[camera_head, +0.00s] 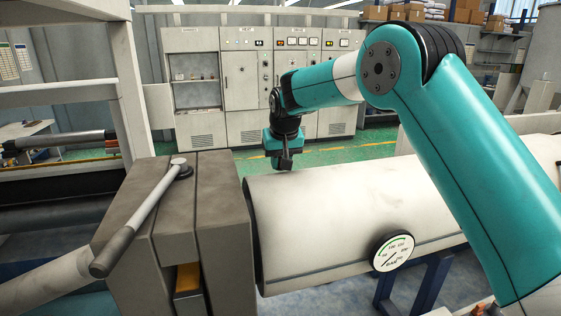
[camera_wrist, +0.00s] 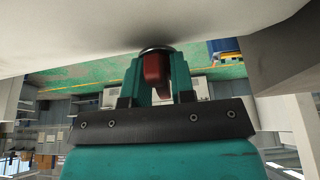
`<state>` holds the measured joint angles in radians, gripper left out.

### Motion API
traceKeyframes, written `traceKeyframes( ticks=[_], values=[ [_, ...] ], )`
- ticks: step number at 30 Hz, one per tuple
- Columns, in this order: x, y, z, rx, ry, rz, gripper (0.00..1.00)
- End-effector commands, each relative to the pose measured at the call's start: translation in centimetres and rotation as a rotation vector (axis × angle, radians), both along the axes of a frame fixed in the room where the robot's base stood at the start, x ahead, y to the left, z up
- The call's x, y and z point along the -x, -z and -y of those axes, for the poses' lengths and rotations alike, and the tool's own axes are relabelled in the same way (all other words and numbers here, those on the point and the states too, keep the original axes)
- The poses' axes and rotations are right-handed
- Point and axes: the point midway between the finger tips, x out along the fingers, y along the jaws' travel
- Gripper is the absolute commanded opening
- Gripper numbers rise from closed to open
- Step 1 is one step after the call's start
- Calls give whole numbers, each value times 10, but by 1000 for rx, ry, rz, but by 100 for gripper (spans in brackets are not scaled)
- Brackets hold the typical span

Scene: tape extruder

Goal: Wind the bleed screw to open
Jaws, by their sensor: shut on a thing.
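The bleed screw shows in the wrist view as a red, tapered head (camera_wrist: 155,73) with a dark round collar above it, against the pale barrel (camera_wrist: 90,25). My gripper (camera_wrist: 157,62) is shut on the red head, with one teal finger on each side. In the head view my gripper (camera_head: 284,163) reaches down at the far upper side of the pale cylindrical barrel (camera_head: 320,215), near its left end. The screw itself is hidden behind the barrel and my gripper there. I cannot tell how far the screw is turned.
A round pressure gauge (camera_head: 392,251) sits on the near side of the barrel. A grey block (camera_head: 225,230) with a long lever handle (camera_head: 140,220) stands left of the barrel. Control cabinets (camera_head: 240,85) line the back, beyond green floor.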

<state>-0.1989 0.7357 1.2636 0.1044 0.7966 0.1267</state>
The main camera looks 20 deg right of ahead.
Motion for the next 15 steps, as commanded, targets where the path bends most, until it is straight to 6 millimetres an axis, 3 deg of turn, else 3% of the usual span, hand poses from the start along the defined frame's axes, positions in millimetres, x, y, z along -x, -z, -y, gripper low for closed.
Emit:
traceKeyframes(
  ticks=[6,12,15],
  values=[
    [0,0,1,0,-32,-2,0],
    [0,-1,1,0,-349,-2,0],
    [0,0,1,-1,-415,-2,0]
  ],
)
